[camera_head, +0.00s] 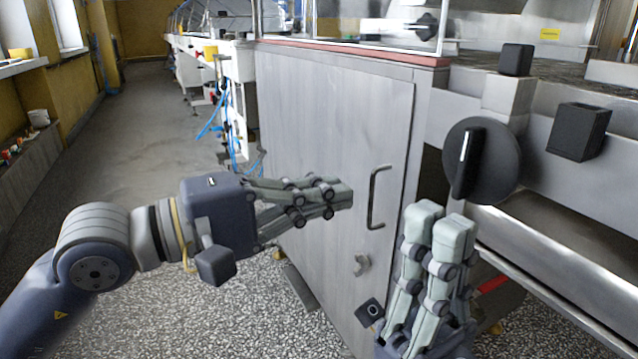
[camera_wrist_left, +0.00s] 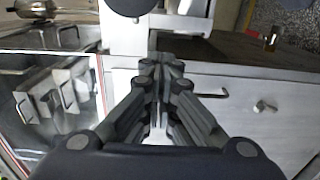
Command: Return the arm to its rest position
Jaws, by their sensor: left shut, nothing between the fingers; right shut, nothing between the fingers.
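My left gripper (camera_head: 335,195) reaches in from the left in the head view, its fingers shut and empty. It is in front of the grey cabinet door (camera_head: 325,130), a little left of the door handle (camera_head: 378,197). I cannot tell whether it touches the door. In the left wrist view the fingers (camera_wrist_left: 158,75) are together with nothing between them. My right gripper (camera_head: 442,215) points upward at the lower right, below the black round knob (camera_head: 480,160), with its fingers shut and empty.
The grey machine fills the right side, with a black box (camera_head: 578,131) and a metal rail (camera_head: 560,285). A latch (camera_head: 362,264) sits low on the door. The speckled floor (camera_head: 120,150) on the left is open. A white conveyor line (camera_head: 235,62) stands farther back.

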